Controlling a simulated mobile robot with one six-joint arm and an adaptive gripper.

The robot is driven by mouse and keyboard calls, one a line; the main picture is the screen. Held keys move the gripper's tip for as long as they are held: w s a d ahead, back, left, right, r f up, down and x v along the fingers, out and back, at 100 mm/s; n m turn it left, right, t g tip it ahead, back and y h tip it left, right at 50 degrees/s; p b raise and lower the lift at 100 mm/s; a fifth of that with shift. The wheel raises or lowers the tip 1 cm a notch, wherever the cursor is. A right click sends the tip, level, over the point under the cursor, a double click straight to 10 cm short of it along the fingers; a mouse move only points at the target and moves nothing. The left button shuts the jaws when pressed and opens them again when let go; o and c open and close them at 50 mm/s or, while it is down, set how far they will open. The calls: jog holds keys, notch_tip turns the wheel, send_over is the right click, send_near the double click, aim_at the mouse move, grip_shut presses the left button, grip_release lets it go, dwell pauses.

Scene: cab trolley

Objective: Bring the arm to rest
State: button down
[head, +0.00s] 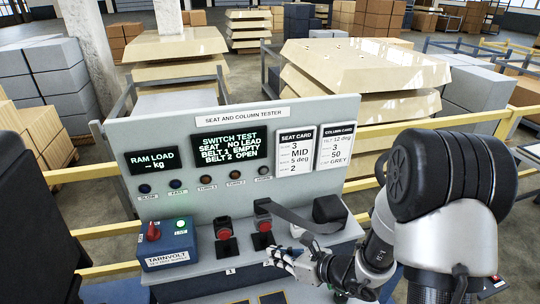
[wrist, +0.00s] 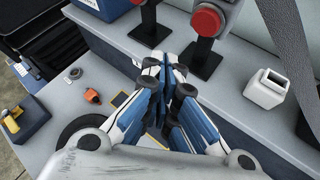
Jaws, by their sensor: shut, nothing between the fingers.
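My gripper (head: 279,256) is over the grey bench of the tester at the lower middle of the head view, with my arm reaching in from the right. In the wrist view its blue and white fingers (wrist: 168,72) are shut together with nothing between them. They are over the bench top, in front of two red-topped buckles on black stands. The left buckle (head: 224,230) stands apart from the fingers; the right buckle (head: 263,220) stands just behind them. Part of the bench under the gripper is hidden.
A blue Tarnvolt box (head: 168,250) stands at the bench's left. The upright panel (head: 240,117) rises behind.

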jog(key=s+a+r+n+g+b, duration=0.1)
jog(key=s+a+r+n+g, duration=0.15)
jog(key=s+r+n, duration=0.4)
jog(key=s+a+r+n+g+b, duration=0.1)
jog(key=s+r+n+g, duration=0.2)
jog(key=s+r+n, duration=0.35)
jog(key=s+d+r+n+t+h+b, duration=0.1)
jog(key=s+d+n+h, duration=0.4)
jog(key=d+n, duration=0.2)
jog(key=s+d+r+n+t+h, duration=0.2)
jog(key=s+d+n+h, duration=0.3)
jog(key=d, duration=0.4)
jog(key=s+n, duration=0.1)
jog(key=n, duration=0.1)
jog(key=shift+d+n+b, duration=0.3)
jog(key=shift+n+b, duration=0.05)
jog(key=shift+n, duration=0.05)
